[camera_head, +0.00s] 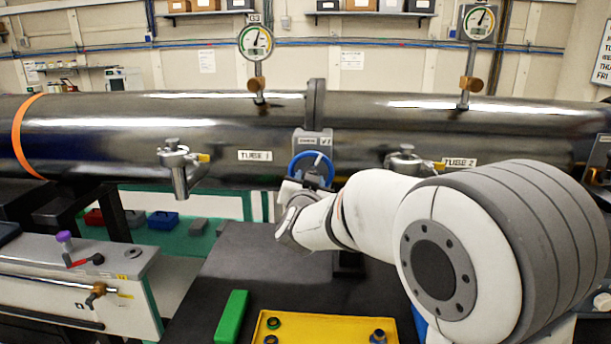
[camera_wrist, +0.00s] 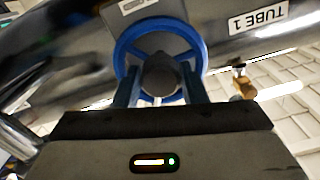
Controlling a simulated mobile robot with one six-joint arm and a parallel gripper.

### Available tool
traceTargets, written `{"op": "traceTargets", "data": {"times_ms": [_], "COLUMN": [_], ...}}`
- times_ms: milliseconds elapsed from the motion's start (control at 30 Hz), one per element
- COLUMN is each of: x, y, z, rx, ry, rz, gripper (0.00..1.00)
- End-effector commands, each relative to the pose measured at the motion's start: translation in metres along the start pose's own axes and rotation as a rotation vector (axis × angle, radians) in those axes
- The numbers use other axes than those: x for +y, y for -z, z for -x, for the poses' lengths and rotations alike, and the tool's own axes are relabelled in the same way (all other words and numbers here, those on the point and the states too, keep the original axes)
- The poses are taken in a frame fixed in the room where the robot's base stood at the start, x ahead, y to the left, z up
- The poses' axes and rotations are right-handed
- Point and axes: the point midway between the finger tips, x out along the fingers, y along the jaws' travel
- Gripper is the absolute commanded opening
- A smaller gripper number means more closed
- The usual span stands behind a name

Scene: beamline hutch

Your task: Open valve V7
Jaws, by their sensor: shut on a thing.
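Valve V7 is a grey block with a small label (camera_head: 313,142) and a blue handwheel (camera_head: 311,160), mounted on the dark pipe where TUBE 1 meets TUBE 2. The handwheel fills the upper middle of the wrist view (camera_wrist: 199,42), with a dark round hub (camera_wrist: 161,72) at its centre. My gripper (camera_head: 300,184) is at the wheel's lower front. In the wrist view its two fingers (camera_wrist: 161,80) reach into the wheel on either side of the hub, and it is shut on the handwheel. The fingertips' exact contact is hidden.
Clamped side ports (camera_head: 180,165) stick out of the pipe left and right of the valve. Gauges (camera_head: 256,42) stand above it. Below lies a dark bench with a green block (camera_head: 231,318) and a yellow tray (camera_head: 340,326). A grey cabinet (camera_head: 90,275) stands left.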

Motion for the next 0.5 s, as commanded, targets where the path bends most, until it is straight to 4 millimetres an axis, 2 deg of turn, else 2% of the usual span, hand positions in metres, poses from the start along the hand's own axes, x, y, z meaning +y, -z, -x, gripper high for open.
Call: {"op": "traceTargets", "data": {"times_ms": [200, 500], "x": [0.0004, 0.0005], "y": [0.0014, 0.0013], "z": [0.0001, 0.0], "rx": [-0.003, 0.0], "ry": [-0.001, 0.0], "rz": [0.192, 0.384], "gripper": [0.15, 0.15]}}
